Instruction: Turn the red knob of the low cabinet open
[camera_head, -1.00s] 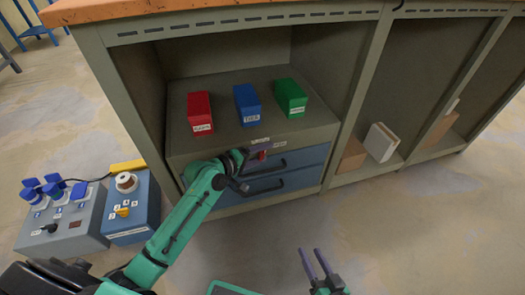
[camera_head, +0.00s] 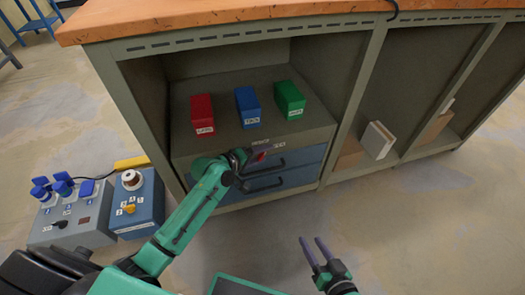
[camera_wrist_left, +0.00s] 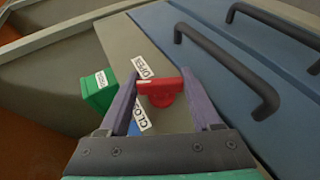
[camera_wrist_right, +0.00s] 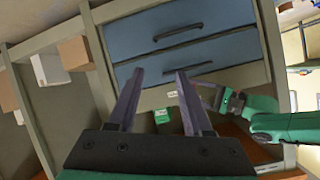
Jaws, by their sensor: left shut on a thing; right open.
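The low cabinet has a grey top (camera_head: 285,137) and blue drawers (camera_head: 290,178), and stands inside the workbench. Its red knob (camera_head: 259,157) is at the upper front and is partly hidden by my left gripper (camera_head: 248,158) in the head view. In the left wrist view the knob (camera_wrist_left: 160,92) lies between the two fingertips of my left gripper (camera_wrist_left: 160,85), which is shut on it. My right gripper (camera_head: 316,250) is open and empty over the floor in front of the cabinet.
Red (camera_head: 202,115), blue (camera_head: 248,107) and green (camera_head: 289,100) boxes stand on the cabinet top. Black drawer handles (camera_head: 265,185) stick out below the knob. A grey socket box (camera_head: 72,220) and a blue box (camera_head: 137,205) are on the left. The floor at right is clear.

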